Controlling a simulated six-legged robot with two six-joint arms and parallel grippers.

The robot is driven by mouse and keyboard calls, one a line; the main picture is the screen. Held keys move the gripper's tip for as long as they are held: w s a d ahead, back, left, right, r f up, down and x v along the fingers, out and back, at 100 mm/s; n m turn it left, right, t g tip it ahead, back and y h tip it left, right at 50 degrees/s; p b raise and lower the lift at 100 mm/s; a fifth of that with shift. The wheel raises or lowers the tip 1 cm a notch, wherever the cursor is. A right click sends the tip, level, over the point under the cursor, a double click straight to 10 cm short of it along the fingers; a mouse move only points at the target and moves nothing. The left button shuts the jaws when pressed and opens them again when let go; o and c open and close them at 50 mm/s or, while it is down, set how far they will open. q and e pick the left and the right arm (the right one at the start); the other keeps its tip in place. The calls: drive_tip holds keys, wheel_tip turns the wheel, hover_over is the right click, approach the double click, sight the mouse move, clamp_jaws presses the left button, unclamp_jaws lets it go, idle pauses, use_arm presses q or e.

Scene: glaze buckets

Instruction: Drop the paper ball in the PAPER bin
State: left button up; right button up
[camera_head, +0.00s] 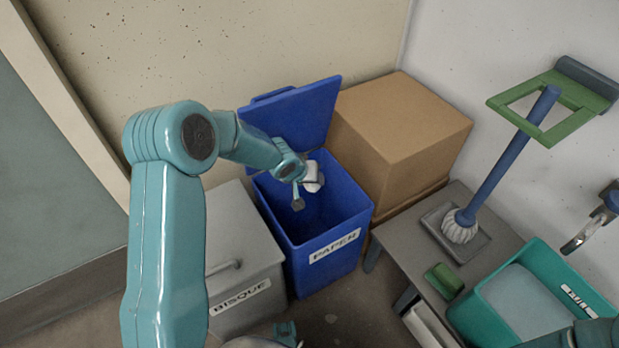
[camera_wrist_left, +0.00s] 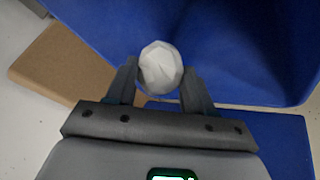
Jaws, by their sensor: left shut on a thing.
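The white crumpled paper ball (camera_head: 314,178) is held by my left gripper (camera_head: 302,182) over the mouth of the open blue PAPER bin (camera_head: 335,244). The bin's lid (camera_head: 310,112) stands raised at the back against the wall. In the left wrist view the ball (camera_wrist_left: 161,65) sits between the two dark fingertips, which are shut on it. The blue bin walls (camera_wrist_left: 235,45) show around it. The bin's floor is partly hidden by my gripper in the head view.
A grey BISQUE bin (camera_head: 240,262) with a closed lid stands left of the PAPER bin. A cardboard box (camera_head: 400,130) stands behind right. At right, a low table (camera_head: 400,262) holds a brush in a tray (camera_head: 437,216), a green block (camera_head: 444,280) and a teal tub (camera_head: 480,312).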

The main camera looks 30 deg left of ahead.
use_arm(q)
drive_tip(key=shift+f, duration=0.6)
drive_tip(key=o, duration=1.1)
drive_tip(key=shift+r, duration=0.1)
drive_tip(key=p+v, duration=0.6)
drive_tip(key=v, duration=1)
drive_tip(key=shift+s, duration=0.15)
